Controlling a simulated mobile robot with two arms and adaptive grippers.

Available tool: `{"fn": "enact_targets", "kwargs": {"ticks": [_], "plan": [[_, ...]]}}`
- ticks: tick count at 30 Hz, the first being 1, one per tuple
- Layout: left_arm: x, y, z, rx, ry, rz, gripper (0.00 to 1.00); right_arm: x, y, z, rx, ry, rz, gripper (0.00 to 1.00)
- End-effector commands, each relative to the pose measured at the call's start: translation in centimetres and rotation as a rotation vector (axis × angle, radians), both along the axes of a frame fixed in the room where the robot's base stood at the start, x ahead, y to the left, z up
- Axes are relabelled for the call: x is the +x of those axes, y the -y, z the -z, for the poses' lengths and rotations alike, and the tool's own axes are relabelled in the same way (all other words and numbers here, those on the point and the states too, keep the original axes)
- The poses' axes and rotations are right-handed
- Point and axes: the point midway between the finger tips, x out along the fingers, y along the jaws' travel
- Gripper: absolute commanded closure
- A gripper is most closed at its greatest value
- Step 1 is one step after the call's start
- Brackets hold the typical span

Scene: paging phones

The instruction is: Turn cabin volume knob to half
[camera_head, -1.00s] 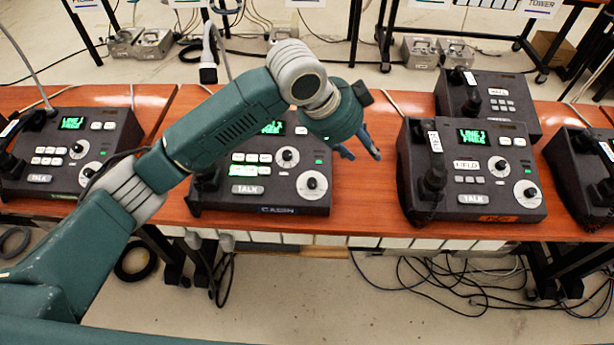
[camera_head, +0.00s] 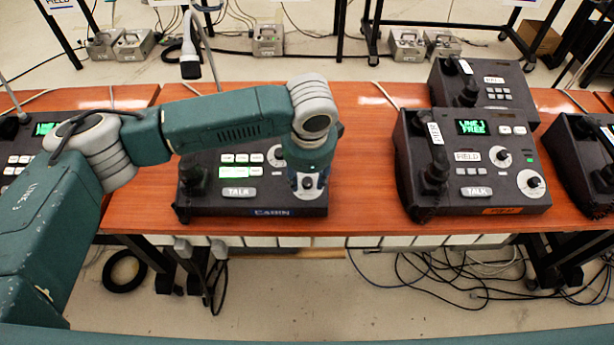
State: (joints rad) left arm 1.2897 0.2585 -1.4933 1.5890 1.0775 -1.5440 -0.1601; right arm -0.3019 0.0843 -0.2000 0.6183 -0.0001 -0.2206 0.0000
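The cabin phone (camera_head: 250,199) is a dark box on the orange table, with a blue label reading CABIN on its front edge and a lit green-white TALK area on its face. My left arm reaches over it from the left. My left gripper (camera_head: 308,184) points down at the phone's lower right, over the lower knob, which shows only in part. An upper white-ringed knob (camera_head: 276,156) is partly visible beside my wrist. The phone's screen is hidden behind my arm. Whether the fingers are open or touch the knob cannot be told. My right gripper is out of view.
The field phone (camera_head: 467,190) stands to the right, with another phone (camera_head: 485,82) behind it. A phone is cut off at the right edge (camera_head: 580,160). Bare orange table (camera_head: 360,160) lies between the cabin and field phones. Cables lie on the floor.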

Motion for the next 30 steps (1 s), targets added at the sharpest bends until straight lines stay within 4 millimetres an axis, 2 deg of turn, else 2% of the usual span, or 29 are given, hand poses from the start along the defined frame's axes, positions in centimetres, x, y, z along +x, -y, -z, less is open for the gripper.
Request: {"fn": "enact_targets", "kwargs": {"ticks": [4,13,14,18,20,30], "plan": [[0.23,0.0,1.2,0.0,-0.001,0.001,0.6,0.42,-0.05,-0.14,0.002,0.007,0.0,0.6],[0.31,0.0,1.49,-0.001,0.0,0.001,0.6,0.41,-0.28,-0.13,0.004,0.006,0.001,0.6],[0.31,0.0,1.49,-0.001,0.0,0.001,0.62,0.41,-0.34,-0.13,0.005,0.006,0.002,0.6],[0.31,0.01,1.47,-0.001,0.0,0.001,0.9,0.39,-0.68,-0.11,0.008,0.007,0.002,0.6],[0.3,0.0,1.46,-0.001,0.0,0.001,1.0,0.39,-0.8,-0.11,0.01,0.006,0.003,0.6],[0.3,-0.06,1.38,0.003,0.0,0.009,1.0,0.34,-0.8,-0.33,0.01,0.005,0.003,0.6]]}}
